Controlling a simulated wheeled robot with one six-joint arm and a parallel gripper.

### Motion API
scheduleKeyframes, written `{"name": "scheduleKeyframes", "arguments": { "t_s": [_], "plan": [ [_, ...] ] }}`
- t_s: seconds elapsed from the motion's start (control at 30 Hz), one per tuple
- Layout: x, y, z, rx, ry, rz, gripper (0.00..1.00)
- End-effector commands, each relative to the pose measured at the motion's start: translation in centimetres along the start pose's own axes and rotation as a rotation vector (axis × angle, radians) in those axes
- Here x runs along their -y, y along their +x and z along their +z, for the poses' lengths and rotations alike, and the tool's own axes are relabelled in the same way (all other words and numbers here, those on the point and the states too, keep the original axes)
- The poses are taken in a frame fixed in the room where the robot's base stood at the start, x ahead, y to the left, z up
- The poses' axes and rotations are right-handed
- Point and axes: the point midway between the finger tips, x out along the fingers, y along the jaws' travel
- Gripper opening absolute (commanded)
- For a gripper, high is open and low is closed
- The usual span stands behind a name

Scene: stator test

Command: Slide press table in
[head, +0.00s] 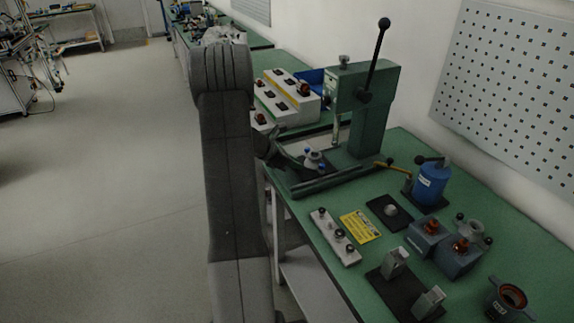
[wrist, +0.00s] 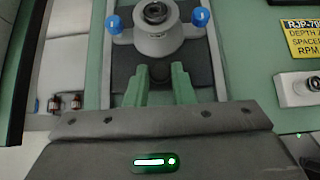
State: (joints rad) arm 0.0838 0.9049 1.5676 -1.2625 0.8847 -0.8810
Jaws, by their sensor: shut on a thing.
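The green press (head: 362,125) stands on the green bench, with a long black lever (head: 376,60) pointing up. Its press table is a dark sliding plate (wrist: 125,62) between two rails, at the press's foot. On the plate sits a grey round fixture (wrist: 157,40) with two blue knobs, seen also in the head view (head: 314,158). My gripper (wrist: 160,80) has its green fingers shut on a dark round knob (wrist: 160,71) at the plate's near edge. In the head view my arm comes in from the left and the fingertips are hard to make out.
A white control box (head: 287,98) stands left of the press. To the right are a switch strip (head: 335,236), a yellow sign (head: 361,227), a blue cylinder (head: 431,184) and black fixtures (head: 405,290). A pegboard (head: 510,85) hangs on the wall.

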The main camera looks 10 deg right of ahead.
Motion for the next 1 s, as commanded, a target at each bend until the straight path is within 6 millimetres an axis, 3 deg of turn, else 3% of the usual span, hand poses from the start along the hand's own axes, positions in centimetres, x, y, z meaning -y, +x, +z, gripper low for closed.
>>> {"name": "scheduleKeyframes", "arguments": {
  "t_s": [1.0],
  "plan": [
    [0.0, 6.0, 5.0, -0.001, 0.000, 0.000, 0.11]
  ]
}}
